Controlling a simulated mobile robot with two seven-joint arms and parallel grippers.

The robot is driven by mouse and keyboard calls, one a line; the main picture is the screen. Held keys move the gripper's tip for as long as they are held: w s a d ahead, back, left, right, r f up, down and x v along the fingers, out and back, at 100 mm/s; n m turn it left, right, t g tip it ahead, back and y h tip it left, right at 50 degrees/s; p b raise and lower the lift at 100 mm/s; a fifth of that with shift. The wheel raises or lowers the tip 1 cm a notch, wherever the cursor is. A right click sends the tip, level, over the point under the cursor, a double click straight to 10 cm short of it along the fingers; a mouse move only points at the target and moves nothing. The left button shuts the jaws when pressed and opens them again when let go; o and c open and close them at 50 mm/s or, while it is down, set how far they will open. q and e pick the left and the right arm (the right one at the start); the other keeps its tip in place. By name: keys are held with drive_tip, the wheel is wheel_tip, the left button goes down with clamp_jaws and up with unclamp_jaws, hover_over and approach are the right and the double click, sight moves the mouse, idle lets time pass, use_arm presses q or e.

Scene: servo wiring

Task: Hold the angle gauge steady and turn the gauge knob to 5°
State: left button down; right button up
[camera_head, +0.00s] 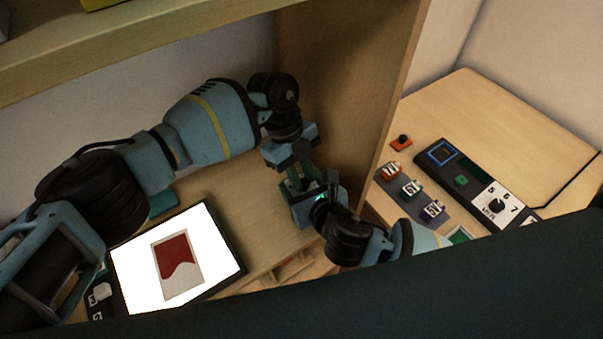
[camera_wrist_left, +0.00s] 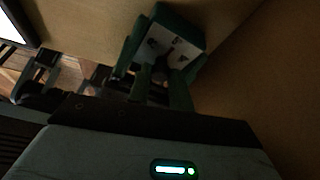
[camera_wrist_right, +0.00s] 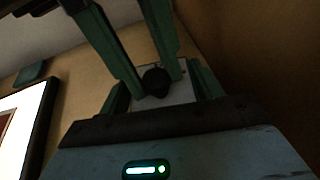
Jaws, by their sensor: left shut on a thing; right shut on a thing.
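The angle gauge is between my two grippers, in front of the cabinet's side panel. In the left wrist view its pale face (camera_wrist_left: 177,48) shows a few dark marks too small to read. In the right wrist view the pale face (camera_wrist_right: 178,94) carries the black gauge knob (camera_wrist_right: 155,81). My right gripper (camera_wrist_right: 163,90) is shut, its fingers wide apart on either side of the gauge body. My left gripper (camera_wrist_left: 160,80) is shut with its fingers close together at the knob. The head view shows the left gripper (camera_head: 294,172) above the right one; the gauge is mostly hidden there.
A lit screen (camera_head: 128,268) lies on the left. The cabinet's side panel (camera_head: 345,90) stands close to the right of both grippers, with a shelf (camera_head: 150,50) above. Beyond it, a black panel (camera_head: 470,170) with a dial and several small labelled parts are on a table (camera_head: 480,105).

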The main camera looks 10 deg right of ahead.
use_arm(q)
drive_tip(key=c, duration=1.5)
unclamp_jaws()
drive_tip(key=v, duration=1.2)
drive_tip(key=shift+r, duration=0.1)
use_arm(e)
drive_tip(key=o, duration=1.1)
drive_tip(key=shift+s, duration=0.15)
